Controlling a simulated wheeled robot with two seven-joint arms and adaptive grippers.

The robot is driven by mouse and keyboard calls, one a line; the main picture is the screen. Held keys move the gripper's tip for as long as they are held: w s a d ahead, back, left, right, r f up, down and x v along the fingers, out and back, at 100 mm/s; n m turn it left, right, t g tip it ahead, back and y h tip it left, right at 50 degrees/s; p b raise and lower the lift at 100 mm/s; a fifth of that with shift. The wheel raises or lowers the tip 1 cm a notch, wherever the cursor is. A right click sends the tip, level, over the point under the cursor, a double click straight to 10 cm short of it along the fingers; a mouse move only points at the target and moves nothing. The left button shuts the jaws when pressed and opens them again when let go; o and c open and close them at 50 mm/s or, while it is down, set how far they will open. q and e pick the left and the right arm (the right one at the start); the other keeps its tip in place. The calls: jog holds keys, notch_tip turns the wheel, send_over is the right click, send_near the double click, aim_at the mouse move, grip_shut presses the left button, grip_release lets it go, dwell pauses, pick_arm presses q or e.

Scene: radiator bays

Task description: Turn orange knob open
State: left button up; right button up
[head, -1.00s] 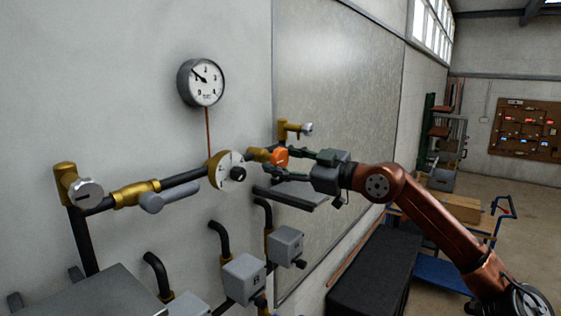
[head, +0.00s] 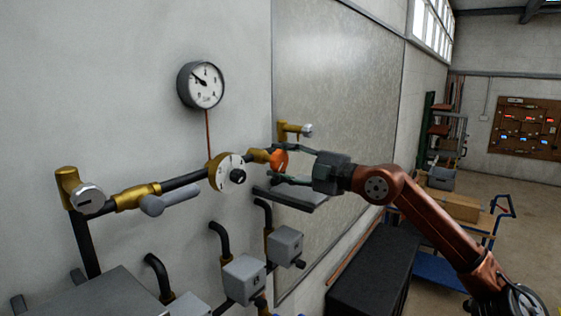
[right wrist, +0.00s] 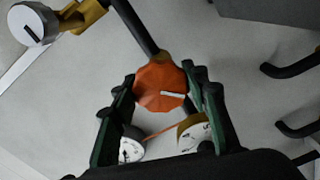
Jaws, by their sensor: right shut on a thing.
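The orange knob (head: 279,160) sits on a brass valve at the right end of the dark wall pipe. In the right wrist view the knob (right wrist: 155,80) is faceted, with a white mark pointing right and slightly down. My right gripper (head: 279,163) is shut on the knob, one finger on each side of it. In the right wrist view the two green fingers of the gripper (right wrist: 160,88) flank the knob. Part of the knob is covered by a finger in the head view. My left gripper is not in view.
A round gauge (head: 201,85) hangs above a brass-rimmed white dial (head: 228,173) left of the knob. A brass fitting with a silver cap (head: 306,130) stands just behind it. A grey ledge (head: 292,197) and grey valve boxes (head: 286,245) lie below. A black cabinet (head: 375,272) stands lower right.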

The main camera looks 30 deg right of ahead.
jog(key=n, duration=0.5)
jog(key=shift+n, duration=0.4)
jog(key=n, duration=0.5)
jog(key=shift+r, duration=0.1)
jog(key=n, duration=0.5)
jog(key=shift+a+n, duration=0.1)
jog(key=shift+n, duration=0.3)
jog(key=n, duration=1.1)
jog(key=shift+a+n, duration=0.1)
jog(key=shift+n, duration=0.3)
jog(key=n, duration=0.5)
jog(key=shift+s, duration=0.1)
jog(key=n, duration=0.5)
jog(key=shift+n, duration=0.4)
jog(key=n, duration=0.5)
jog(key=shift+n, duration=0.3)
